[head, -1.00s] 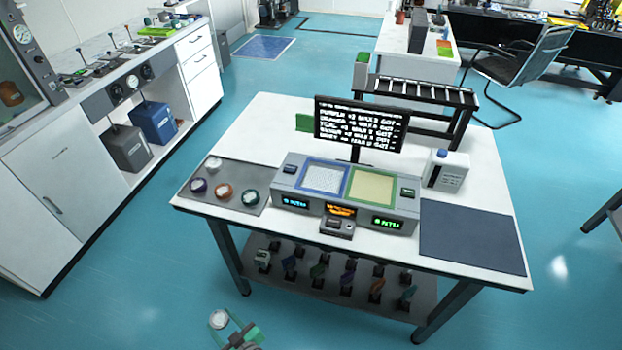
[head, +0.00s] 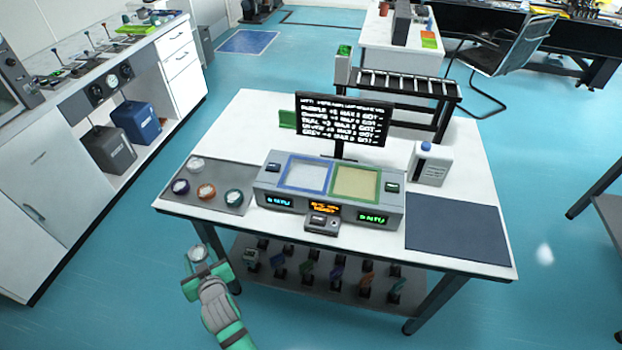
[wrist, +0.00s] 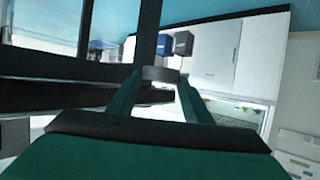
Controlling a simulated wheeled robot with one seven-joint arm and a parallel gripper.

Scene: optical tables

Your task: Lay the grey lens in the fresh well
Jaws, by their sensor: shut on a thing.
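My gripper (head: 200,270) is low in front of the table's left front corner, below the tabletop. It is shut on a round pale grey lens (head: 198,253). The wrist view shows the lens as a grey disc (wrist: 160,74) edge-on between both fingertips. The grey console on the table has two square wells: a blue-framed one with a pale white inside (head: 306,174) and a green-framed one with a yellowish inside (head: 356,184). No lens shows in either. I cannot read which well is the fresh one.
A grey tray (head: 175,201) at the table's left holds a pale lens (head: 196,163), an orange lens (head: 206,191), a teal lens (head: 234,197) and another. A black screen (head: 343,120) stands behind the console. A dark mat (head: 460,228) at right is bare.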

